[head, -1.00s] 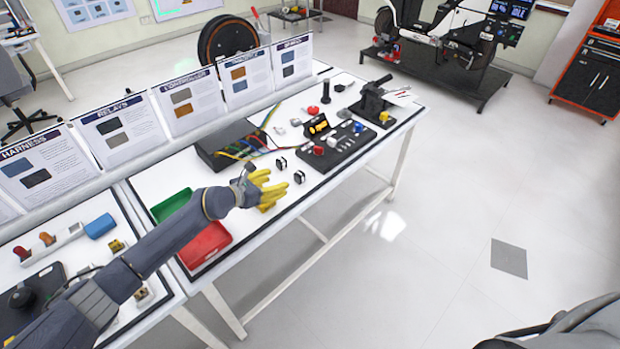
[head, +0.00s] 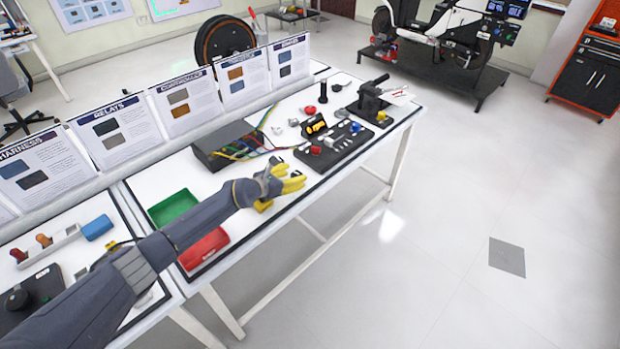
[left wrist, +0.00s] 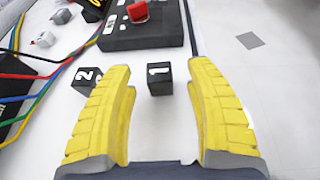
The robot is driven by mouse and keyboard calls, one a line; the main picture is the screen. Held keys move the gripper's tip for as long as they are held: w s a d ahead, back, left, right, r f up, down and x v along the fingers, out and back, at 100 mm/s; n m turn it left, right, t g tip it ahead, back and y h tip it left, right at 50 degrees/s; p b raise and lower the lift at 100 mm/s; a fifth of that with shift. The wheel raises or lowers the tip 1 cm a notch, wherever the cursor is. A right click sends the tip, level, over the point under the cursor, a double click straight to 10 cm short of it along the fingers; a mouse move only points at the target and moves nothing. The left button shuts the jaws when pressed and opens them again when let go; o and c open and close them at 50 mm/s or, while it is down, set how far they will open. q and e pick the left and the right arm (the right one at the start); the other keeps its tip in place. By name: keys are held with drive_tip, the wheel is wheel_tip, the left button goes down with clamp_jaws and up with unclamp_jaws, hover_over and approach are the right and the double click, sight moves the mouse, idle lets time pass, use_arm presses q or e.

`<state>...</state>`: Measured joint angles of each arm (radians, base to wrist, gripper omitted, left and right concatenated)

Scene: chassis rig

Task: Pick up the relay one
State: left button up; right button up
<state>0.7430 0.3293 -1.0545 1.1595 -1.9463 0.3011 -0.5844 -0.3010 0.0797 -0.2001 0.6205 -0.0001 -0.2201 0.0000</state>
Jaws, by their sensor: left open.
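Relay one is a small black block (left wrist: 159,79) with a white 1 on its face, standing on the white table in the left wrist view. My left gripper (left wrist: 161,68) has yellow fingers, spread open on either side of the line to the block; nothing is between them that I can see gripped. In the head view the left gripper (head: 299,178) is over the table's front part, and it hides relay one there. A second black block marked 2 (left wrist: 86,80) stands left of it, beside the left finger. My right gripper is not in view.
A black board (left wrist: 150,32) with a red knob lies just beyond the blocks. Coloured wires (head: 250,148) run from a dark box (head: 215,150) to the left. A green bin (head: 172,206) and red bin (head: 203,247) are nearer. The table's front edge is close on the right.

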use_arm(q)
drive_tip(key=shift+w+d+f, duration=0.15)
drive_tip(key=shift+w+d, duration=0.05)
drive_tip(key=shift+w, duration=0.05)
clamp_jaws()
idle(0.4)
